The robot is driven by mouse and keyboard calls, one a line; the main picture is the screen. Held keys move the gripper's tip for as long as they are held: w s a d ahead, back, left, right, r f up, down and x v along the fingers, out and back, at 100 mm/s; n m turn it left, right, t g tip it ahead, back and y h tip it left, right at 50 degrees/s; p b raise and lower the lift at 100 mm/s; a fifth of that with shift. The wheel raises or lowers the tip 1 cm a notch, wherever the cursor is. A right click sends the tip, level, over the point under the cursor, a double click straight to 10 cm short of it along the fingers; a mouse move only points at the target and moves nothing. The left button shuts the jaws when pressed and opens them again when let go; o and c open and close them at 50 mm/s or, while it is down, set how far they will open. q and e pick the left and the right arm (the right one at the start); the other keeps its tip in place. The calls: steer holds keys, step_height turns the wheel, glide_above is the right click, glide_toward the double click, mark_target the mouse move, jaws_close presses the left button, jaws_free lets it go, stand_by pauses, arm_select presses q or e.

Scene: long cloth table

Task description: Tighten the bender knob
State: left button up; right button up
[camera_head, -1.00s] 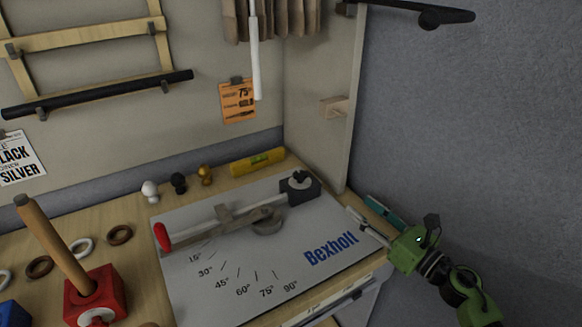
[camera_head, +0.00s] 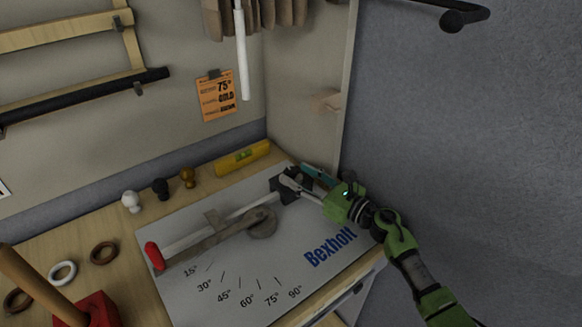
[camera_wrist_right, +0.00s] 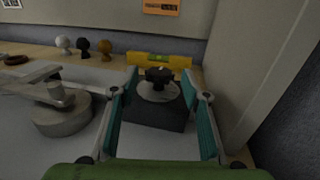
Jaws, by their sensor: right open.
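In the right wrist view the dark knob (camera_wrist_right: 159,76) stands on a round base on the block (camera_wrist_right: 155,116). My right gripper (camera_head: 291,178) is open at the block and hides the knob in the head view. In the wrist view its teal-lined fingers (camera_wrist_right: 158,101) stand on either side of the block and knob. My left gripper is not in view.
A yellow level (camera_head: 242,157) lies behind the plate. White, black and gold small knobs (camera_head: 160,188) stand at the back left. Rings (camera_head: 103,253) and a red block with a wooden post (camera_head: 98,308) are at left. A side panel (camera_head: 312,120) rises close by.

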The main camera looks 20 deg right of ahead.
mark_target(296, 174)
steer(key=x, duration=0.3)
steer(key=shift+w+a, duration=0.15)
steer(key=shift+a, duration=0.05)
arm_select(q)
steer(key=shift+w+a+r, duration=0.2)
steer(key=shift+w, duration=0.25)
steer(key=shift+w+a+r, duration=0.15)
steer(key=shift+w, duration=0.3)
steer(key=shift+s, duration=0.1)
arm_select(e)
steer(key=c, duration=1.1)
arm_select(q)
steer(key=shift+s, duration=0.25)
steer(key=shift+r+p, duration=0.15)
steer(key=shift+p, duration=0.2)
